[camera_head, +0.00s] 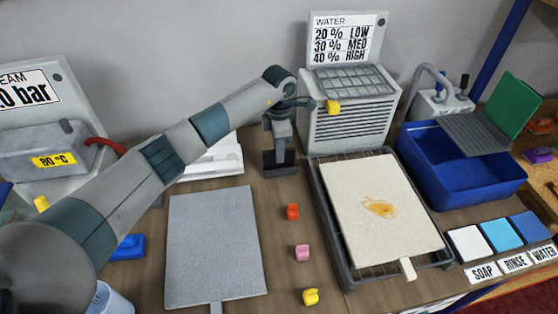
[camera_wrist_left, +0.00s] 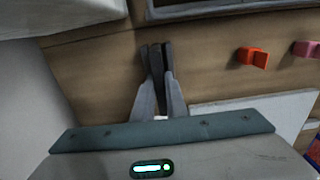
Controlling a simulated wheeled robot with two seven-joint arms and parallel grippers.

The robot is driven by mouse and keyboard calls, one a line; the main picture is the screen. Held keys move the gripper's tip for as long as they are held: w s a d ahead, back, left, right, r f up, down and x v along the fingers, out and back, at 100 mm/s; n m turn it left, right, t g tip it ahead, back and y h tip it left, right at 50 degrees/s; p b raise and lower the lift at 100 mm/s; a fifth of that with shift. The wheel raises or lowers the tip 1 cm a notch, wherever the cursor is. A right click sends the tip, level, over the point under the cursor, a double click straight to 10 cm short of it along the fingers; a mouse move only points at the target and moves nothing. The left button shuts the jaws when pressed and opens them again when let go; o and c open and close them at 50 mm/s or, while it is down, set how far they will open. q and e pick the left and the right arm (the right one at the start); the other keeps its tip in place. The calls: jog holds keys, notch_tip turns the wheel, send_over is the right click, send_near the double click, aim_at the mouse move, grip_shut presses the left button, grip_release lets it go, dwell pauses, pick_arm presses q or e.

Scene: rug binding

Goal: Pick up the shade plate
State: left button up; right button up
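A flat grey plate (camera_head: 212,245) with a short tab at its front edge lies on the bench, left of centre; I take it to be the shade plate. Its pale surface (camera_wrist_left: 262,112) partly shows at the lower right in the left wrist view. My left gripper (camera_head: 280,163) points down beyond the plate's far right corner, apart from it. Its dark fingertips (camera_wrist_left: 156,58) are close together with nothing visible between them. My right gripper is not in view.
A stained beige rug piece (camera_head: 380,210) lies on a dark rack to the right. Orange (camera_head: 292,212), pink (camera_head: 302,252) and yellow (camera_head: 311,297) clips stand between plate and rack.

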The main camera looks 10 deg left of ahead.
pick_arm(q)
grip_shut()
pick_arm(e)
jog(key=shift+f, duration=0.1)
